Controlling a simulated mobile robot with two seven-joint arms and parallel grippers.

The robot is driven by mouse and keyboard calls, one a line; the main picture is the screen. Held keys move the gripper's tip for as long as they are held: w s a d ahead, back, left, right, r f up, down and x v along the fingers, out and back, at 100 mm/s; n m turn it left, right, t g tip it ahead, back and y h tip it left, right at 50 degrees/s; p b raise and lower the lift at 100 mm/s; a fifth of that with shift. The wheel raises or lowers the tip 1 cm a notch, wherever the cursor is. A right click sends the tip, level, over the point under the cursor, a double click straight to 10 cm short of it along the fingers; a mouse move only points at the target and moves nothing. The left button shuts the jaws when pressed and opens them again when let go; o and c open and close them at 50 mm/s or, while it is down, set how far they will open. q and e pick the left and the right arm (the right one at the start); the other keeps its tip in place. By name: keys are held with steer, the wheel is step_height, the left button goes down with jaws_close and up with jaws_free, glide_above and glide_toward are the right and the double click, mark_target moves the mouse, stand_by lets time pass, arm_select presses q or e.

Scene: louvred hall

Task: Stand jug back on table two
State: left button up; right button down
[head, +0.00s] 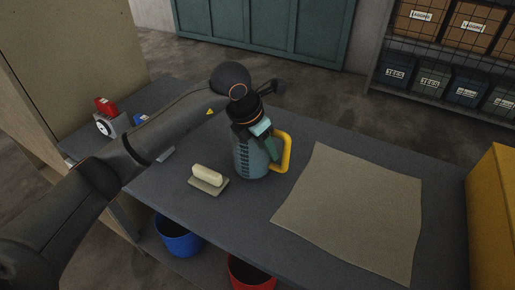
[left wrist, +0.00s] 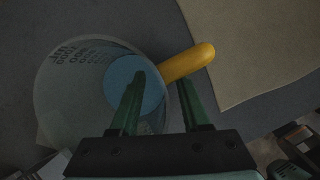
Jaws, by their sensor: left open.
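A translucent grey jug (head: 247,162) with a yellow handle (head: 287,150) stands upright on the dark grey table (head: 160,187). My left gripper (head: 268,146) is at its top on the handle side, with green fingers pointing down. In the left wrist view I look down into the jug (left wrist: 60,100), with its handle (left wrist: 190,62) toward the upper right. My left gripper (left wrist: 160,80) is open there. One finger shows over the jug's mouth and the other outside its wall, below the handle. I cannot tell whether either touches. My right gripper is not in view.
A float with a pale grip (head: 208,174) lies left of the jug. A beige sheet (head: 350,210) covers the table to the right. A red-and-grey item (head: 105,118) is at the far left. Blue (head: 178,240) and red (head: 248,274) buckets stand below. A yellow block (head: 492,215) is at right.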

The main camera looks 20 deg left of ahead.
arm_select(q)
steer(key=c, duration=0.7)
jaws_close()
steer(key=shift+r, duration=0.15)
stand_by(0.6)
